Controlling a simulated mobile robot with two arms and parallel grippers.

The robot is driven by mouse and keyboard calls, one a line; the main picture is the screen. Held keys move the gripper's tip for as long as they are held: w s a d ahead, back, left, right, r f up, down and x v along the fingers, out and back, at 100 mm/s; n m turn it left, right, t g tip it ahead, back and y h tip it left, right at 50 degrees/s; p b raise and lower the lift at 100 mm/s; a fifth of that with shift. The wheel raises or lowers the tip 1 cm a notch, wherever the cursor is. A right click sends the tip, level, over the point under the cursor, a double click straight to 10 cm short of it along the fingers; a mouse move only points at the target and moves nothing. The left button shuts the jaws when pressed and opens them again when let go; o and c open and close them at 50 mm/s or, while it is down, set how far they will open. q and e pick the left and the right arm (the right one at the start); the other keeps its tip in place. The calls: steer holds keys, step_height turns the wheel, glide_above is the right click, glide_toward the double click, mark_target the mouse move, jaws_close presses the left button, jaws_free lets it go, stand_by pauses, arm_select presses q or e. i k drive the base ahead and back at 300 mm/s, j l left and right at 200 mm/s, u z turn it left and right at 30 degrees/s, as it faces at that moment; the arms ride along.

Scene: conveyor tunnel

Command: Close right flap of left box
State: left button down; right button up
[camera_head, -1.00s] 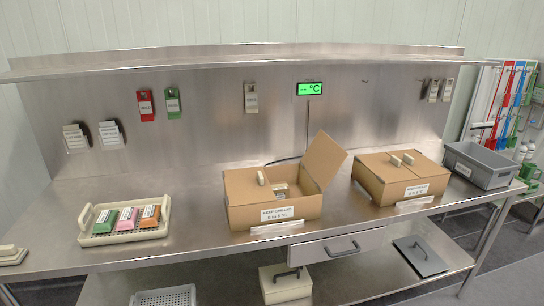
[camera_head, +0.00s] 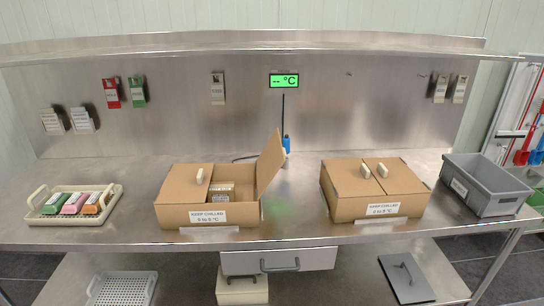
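The left box (camera_head: 178,214) is a brown cardboard box labelled "KEEP CHILLED 0 to 5 °C" on the steel bench. Its left flap (camera_head: 190,180) lies shut, with a pale handle block on it. Its right flap (camera_head: 270,163) stands up, tilted a little outward to the right. Through the open right half, packed items (camera_head: 222,191) show inside. The right box (camera_head: 345,208) has both flaps down, each with a pale block. Neither of my grippers is in view.
A cream tray (camera_head: 36,217) with green, pink and orange packs stands at the left. A grey bin (camera_head: 484,198) stands at the right end. A blue object (camera_head: 286,144) is behind the right flap. The bench between the boxes is clear.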

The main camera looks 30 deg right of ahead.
mark_target(274, 155)
steer(key=k+l, duration=0.1)
steer(key=l, duration=0.3)
steer(key=k+l, duration=0.1)
steer(key=l, duration=0.3)
steer(key=k+l, duration=0.1)
steer(key=l, duration=0.35)
steer(key=k+l+u, duration=0.1)
steer(key=l, duration=0.3)
steer(key=k+l, duration=0.1)
steer(key=l, duration=0.3)
steer(key=k+l, duration=0.1)
steer(key=l, duration=0.3)
